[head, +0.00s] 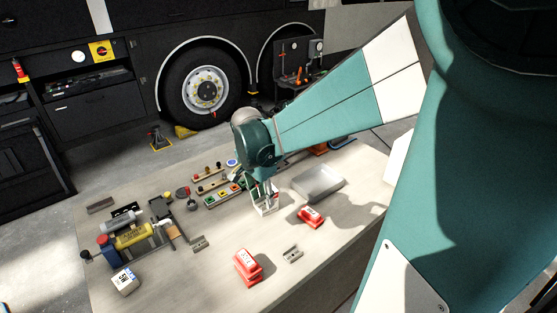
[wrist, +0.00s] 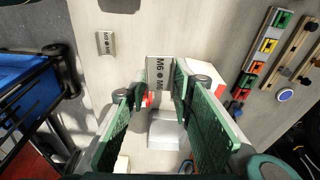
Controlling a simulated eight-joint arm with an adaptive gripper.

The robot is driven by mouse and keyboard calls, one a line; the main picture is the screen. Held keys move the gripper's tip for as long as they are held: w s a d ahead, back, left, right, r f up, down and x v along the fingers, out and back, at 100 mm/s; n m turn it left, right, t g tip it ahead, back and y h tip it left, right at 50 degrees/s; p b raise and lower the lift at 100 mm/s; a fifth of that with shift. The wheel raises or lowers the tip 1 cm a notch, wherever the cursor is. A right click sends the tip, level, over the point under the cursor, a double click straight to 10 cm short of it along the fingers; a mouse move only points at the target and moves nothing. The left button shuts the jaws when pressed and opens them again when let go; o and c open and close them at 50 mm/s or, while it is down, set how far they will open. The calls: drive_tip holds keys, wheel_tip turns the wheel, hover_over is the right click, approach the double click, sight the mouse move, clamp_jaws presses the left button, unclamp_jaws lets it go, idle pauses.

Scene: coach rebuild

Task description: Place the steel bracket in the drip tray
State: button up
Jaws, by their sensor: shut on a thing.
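My gripper (head: 264,208) is over the middle of the table, to the left of the drip tray. In the wrist view its green fingers (wrist: 162,88) are closed on a grey steel bracket (wrist: 157,72) with M6 markings. The bracket sticks out past the fingertips; in the head view it is too small and covered to make out. The drip tray (head: 318,183) is a shallow grey tray on the table, just right of my gripper, and looks empty. I cannot make it out surely in the wrist view.
Two similar grey pieces lie on the table, one at left (head: 199,243) and one at front (head: 292,254). A red labelled block (head: 311,216) sits close in front of the tray; another (head: 247,265) is nearer. A rail with coloured blocks (head: 223,195) and a yellow cylinder (head: 133,236) are at left.

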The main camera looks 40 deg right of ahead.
drive_tip(key=w+d, duration=0.5)
drive_tip(key=d, duration=0.5)
drive_tip(key=m, duration=0.1)
hover_over(318, 185)
wheel_tip(318, 185, down, 4)
drive_tip(key=shift+a+f, duration=0.4)
drive_tip(key=shift+f, duration=0.25)
drive_tip(key=shift+f, duration=3.15)
drive_tip(key=shift+f+b, duration=0.3)
drive_tip(key=shift+f, duration=1.55)
drive_tip(key=shift+f, duration=0.2)
